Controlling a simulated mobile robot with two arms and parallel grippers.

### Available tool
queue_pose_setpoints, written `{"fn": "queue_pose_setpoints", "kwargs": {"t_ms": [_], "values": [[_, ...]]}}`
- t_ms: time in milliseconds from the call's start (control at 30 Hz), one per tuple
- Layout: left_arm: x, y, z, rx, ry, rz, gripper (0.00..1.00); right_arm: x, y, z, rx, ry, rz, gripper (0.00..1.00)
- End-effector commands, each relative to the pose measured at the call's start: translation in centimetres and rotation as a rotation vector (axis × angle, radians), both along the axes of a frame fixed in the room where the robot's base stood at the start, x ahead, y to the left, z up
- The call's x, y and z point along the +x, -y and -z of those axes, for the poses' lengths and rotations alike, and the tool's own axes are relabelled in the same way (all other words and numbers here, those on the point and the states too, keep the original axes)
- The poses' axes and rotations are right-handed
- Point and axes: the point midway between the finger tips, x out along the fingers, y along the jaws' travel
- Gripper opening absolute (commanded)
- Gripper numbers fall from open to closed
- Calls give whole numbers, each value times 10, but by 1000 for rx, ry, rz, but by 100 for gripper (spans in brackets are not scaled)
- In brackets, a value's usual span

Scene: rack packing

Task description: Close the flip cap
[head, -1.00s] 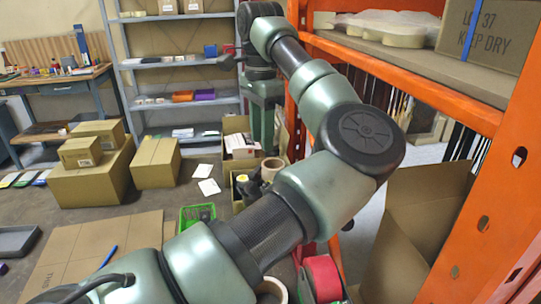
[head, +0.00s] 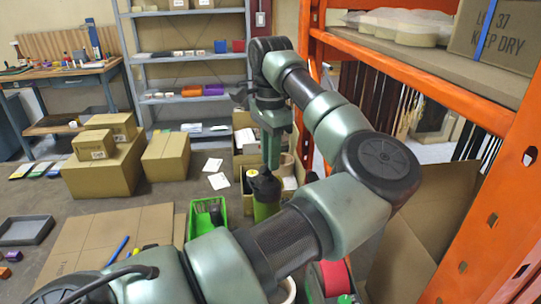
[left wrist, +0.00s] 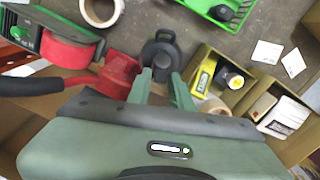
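A green bottle (head: 265,208) with a black cap (head: 263,184) stands upright on the floor, partly hidden by my arm. In the left wrist view the black cap (left wrist: 161,50) is seen from above, with a loop at its far side. My left gripper (head: 270,165) points down just above the bottle. In the left wrist view its two green fingers (left wrist: 160,80) are apart, with a small dark part of the cap showing between the tips. I cannot tell whether they touch it. My right gripper is not in view.
A green crate (head: 208,215) stands left of the bottle; open cardboard boxes stand behind it. A red tape roll on a dispenser (head: 335,276) is at front right. An orange rack (head: 500,215) borders the right.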

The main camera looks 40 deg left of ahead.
Motion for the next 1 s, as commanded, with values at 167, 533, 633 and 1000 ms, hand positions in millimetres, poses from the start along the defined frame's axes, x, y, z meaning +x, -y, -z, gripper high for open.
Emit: {"fn": "queue_pose_setpoints", "kwargs": {"t_ms": [167, 533, 633, 1000], "values": [[1, 0, 0, 4, -10, 1, 0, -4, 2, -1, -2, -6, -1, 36], [13, 4, 4, 63, -187, 6, 0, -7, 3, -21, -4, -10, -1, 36], [17, 5, 7, 87, -259, 5, 0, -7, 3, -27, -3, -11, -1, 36], [28, 9, 20, 167, -491, 3, 0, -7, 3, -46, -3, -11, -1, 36]]}}
